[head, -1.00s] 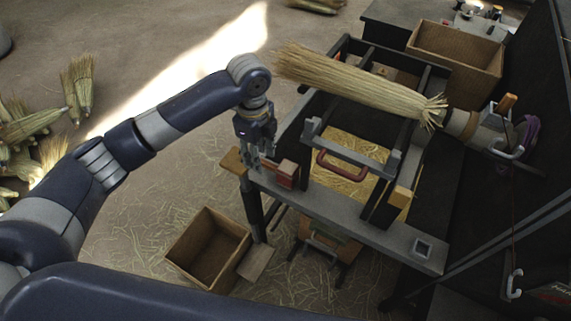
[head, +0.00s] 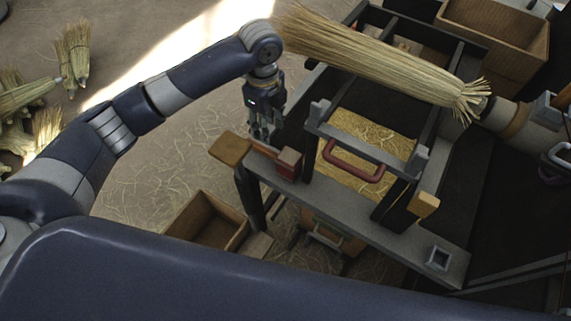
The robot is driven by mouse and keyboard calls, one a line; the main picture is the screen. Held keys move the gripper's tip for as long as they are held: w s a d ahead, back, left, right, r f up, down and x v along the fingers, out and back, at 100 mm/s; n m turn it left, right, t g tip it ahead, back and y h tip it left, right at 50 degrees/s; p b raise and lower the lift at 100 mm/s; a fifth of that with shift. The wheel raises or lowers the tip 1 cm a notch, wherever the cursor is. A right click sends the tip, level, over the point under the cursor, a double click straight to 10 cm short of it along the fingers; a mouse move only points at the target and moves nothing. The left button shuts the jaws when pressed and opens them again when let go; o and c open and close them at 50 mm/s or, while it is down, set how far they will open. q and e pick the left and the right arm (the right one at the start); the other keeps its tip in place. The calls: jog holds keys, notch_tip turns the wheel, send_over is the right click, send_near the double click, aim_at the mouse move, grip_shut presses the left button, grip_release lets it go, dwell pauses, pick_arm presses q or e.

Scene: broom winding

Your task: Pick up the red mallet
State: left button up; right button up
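The red mallet (head: 289,164) lies on the grey front ledge of the bench, its block-shaped head to the right and its handle running left. My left gripper (head: 263,137) points down over the handle, just left of the head. Its two fingers look apart, with the tips close to the handle. The fingers hide part of the handle, and I cannot tell whether they touch it. My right gripper is not in view.
A broom (head: 380,62) lies across the bench frame (head: 437,117), its bristles close to my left wrist. A red curved handle (head: 352,168) is right of the mallet. A wooden block (head: 230,149) sits at the ledge's left end. An open box (head: 203,220) stands on the floor.

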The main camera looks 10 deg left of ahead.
aim_at(269, 151)
pick_arm(q)
notch_tip(269, 151, down, 3)
jog(key=shift+w+r+b, duration=0.15)
jog(key=shift+r+b, duration=0.05)
jog(key=shift+b, duration=0.5)
jog(key=shift+f, duration=0.2)
notch_tip(269, 151, down, 4)
jog(key=shift+f, duration=0.25)
jog(key=shift+s+a+f, duration=0.1)
jog(key=shift+f, duration=1.35)
jog(key=shift+s+f, duration=0.1)
jog(key=shift+f, duration=1.35)
grip_shut()
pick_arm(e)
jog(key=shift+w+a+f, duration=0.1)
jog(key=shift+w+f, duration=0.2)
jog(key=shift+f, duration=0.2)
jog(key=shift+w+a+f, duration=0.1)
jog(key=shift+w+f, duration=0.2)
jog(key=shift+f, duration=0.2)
